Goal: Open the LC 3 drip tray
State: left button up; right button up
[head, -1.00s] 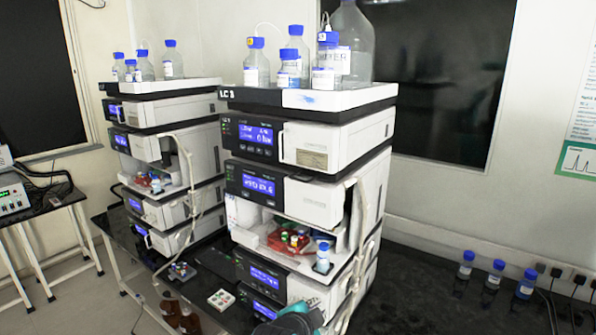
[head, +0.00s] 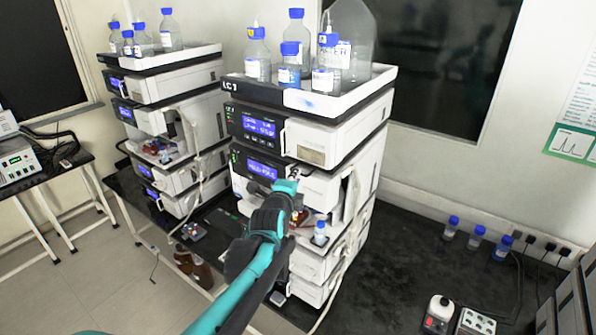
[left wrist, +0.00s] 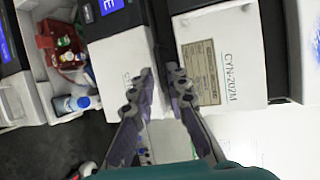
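My left gripper (head: 287,190) is in front of the stack's middle, hiding part of the lower modules. In the left wrist view my left gripper (left wrist: 162,75) has its two dark fingers apart, with nothing seen between them. The fingers point at white front panels, one with a CYN-202M label (left wrist: 230,72). Whether they touch a panel cannot be told. My right gripper is not in view.
Bottles (head: 295,40) stand on top of the stack. A small blue-capped bottle (head: 320,233) and red rack (left wrist: 58,42) sit in an open bay. A second stack (head: 165,110) stands left. Brown bottles (head: 190,265) stand low in front. The dark bench at right has clear room.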

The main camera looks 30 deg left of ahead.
pick_arm(q)
jog(key=x, duration=0.4)
jog(key=shift+w, duration=0.15)
jog(key=shift+c, duration=0.3)
grip_shut()
jog(key=shift+f, duration=0.15)
